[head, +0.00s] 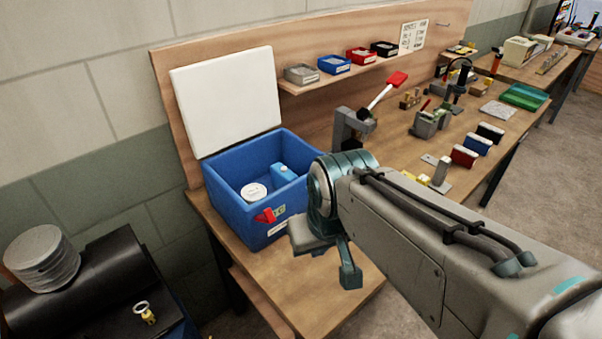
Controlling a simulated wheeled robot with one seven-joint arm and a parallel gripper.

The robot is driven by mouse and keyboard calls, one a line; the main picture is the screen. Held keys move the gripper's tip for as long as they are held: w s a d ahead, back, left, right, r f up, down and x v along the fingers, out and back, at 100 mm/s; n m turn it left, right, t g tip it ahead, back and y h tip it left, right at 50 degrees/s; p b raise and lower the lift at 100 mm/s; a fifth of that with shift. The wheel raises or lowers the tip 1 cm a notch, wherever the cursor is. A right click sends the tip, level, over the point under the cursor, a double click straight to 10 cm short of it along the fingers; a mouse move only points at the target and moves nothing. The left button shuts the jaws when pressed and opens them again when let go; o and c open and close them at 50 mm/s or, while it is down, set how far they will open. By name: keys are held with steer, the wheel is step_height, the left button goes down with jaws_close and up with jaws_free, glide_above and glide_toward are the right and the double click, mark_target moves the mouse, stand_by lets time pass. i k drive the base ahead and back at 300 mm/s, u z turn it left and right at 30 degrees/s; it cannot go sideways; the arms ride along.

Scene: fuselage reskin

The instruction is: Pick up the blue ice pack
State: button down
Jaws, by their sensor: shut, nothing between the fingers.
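The blue ice pack (283,172) lies inside an open blue cooler box (266,230), toward its right side. It is a small light-blue block, partly hidden by the cooler's wall. A white round tub (254,192) sits to its left in the cooler. The cooler's white lid (228,100) stands raised at the back. My gripper (350,277) is shut and empty, in front and to the right of the cooler, apart from the ice pack. My arm hides part of the bench beyond.
The wooden bench (310,295) carries a lever press (352,130), fixtures and coloured boxes farther right. A shelf (330,80) with several small bins runs behind. A dark machine with a stacked roll (42,262) stands at lower left. Bench space in front of the cooler is bare.

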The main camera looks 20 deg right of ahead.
mark_target(281, 176)
steer(key=z, duration=0.1)
steer(key=k, duration=1)
steer(key=z, duration=1.5)
steer(key=i, duration=1)
steer(key=u, duration=2.05)
steer(key=i, duration=0.5)
steer(key=z, duration=0.05)
